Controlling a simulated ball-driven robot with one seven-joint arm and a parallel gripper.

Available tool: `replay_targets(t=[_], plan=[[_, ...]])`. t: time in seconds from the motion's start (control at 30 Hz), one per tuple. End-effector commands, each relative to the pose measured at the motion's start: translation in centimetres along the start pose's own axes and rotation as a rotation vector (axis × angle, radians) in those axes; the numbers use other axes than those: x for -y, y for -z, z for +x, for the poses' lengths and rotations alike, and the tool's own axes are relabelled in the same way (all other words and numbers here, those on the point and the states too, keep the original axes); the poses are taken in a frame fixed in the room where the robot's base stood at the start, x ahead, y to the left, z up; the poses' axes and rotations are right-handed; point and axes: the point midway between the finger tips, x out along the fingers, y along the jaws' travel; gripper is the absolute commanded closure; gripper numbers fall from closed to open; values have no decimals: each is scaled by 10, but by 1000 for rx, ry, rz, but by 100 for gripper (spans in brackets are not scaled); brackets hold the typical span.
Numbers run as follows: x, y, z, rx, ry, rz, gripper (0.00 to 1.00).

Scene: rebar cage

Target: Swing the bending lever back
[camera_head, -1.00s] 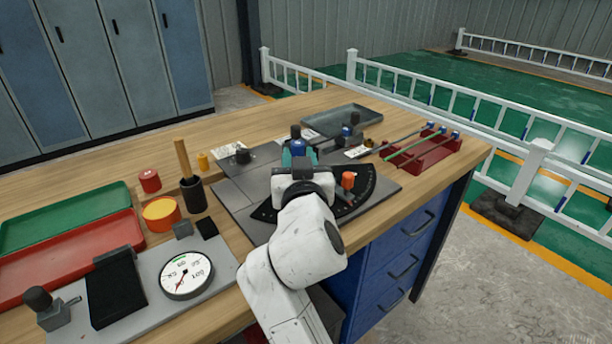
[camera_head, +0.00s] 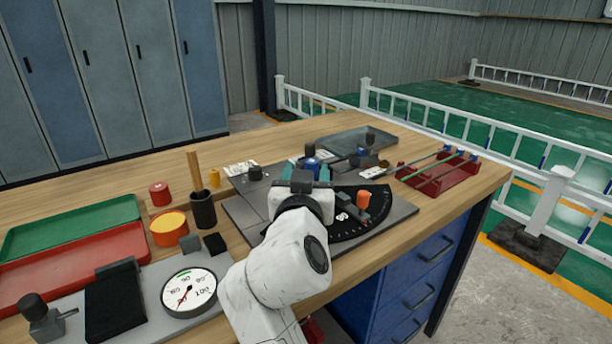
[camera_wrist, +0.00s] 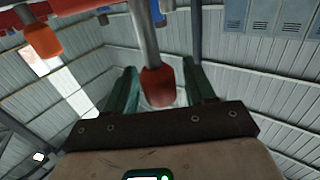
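The bending device has a black protractor plate (camera_head: 350,228) on a grey base (camera_head: 398,212), with a blue-and-black knob (camera_head: 311,160) behind. An orange upright handle (camera_head: 363,200) stands on the plate, right of my gripper (camera_head: 306,175); an orange grip (camera_wrist: 42,40) also shows upper left in the wrist view. In the wrist view a dull red grip (camera_wrist: 157,88) on a metal rod lies between the teal fingers of my gripper (camera_wrist: 160,88). The fingers look spread, with narrow gaps beside the grip. Firm contact does not show. My gripper hides this grip in the head view.
A red rack (camera_head: 440,178) with bars stands at the right end of the bench. A grey tray (camera_head: 345,143) lies behind the device. At left are a dial gauge (camera_head: 188,292), a dark cup (camera_head: 203,210) with a wooden handle, and green (camera_head: 70,225) and red (camera_head: 75,258) trays.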

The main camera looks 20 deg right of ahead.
Motion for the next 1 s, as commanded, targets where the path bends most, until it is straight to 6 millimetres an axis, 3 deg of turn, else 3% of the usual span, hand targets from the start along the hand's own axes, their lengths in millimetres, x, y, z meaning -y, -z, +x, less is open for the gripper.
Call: replay_targets(t=[0.27,0.7,1.0], plan=[[1,0,-7,-1,2,0,46],[0,0,-84,-1,3,0,46],[0,0,-108,0,1,0,46]])
